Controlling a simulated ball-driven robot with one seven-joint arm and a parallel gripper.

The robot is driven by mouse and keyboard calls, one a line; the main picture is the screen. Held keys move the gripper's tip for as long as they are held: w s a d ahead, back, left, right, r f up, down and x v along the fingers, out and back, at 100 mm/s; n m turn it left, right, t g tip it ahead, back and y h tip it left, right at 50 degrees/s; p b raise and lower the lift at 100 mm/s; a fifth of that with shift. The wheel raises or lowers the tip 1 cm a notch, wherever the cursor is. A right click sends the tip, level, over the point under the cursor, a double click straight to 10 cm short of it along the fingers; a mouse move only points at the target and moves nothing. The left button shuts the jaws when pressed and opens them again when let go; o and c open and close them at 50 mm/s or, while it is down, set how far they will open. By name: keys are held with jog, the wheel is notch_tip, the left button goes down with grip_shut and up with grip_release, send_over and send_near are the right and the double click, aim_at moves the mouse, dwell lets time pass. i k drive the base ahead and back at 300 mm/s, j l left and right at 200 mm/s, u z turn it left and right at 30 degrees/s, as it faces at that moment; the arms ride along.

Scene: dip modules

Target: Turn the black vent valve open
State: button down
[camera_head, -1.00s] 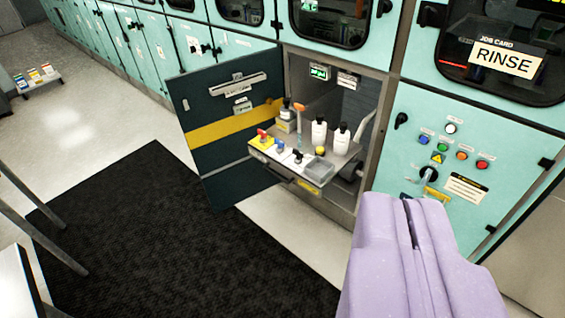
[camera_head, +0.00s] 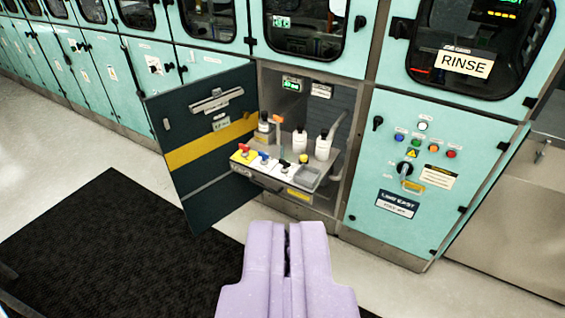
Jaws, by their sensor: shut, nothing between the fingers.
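A pull-out shelf (camera_head: 262,181) stands out of an open cabinet in the middle of the view. Small valves with coloured handles sit along its front left edge: a red one (camera_head: 245,148), a blue one (camera_head: 264,156) and a dark one (camera_head: 286,165) further right. The dark one looks like the black vent valve, but it is too small to tell how its handle is turned. My lavender gripper (camera_head: 287,230) is shut and empty. It shows below the shelf in the picture, apart from the valves.
The dark cabinet door (camera_head: 200,140) with a yellow stripe stands open to the left. White bottles (camera_head: 324,145) and a grey tray (camera_head: 307,176) are on the shelf. A control panel (camera_head: 430,210) is at right. A black mat (camera_head: 110,245) covers floor at left.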

aim_at(285, 164)
jog(key=i+l, duration=0.2)
jog(key=l, duration=0.25)
jog(key=i+l, duration=0.85)
jog(key=i+j, duration=0.25)
jog(key=i, duration=0.15)
jog(key=i+j, duration=0.3)
jog(key=i+j+u, duration=0.1)
jog(key=i+j, duration=0.15)
jog(key=i, duration=0.25)
jog(key=i+j, duration=0.8)
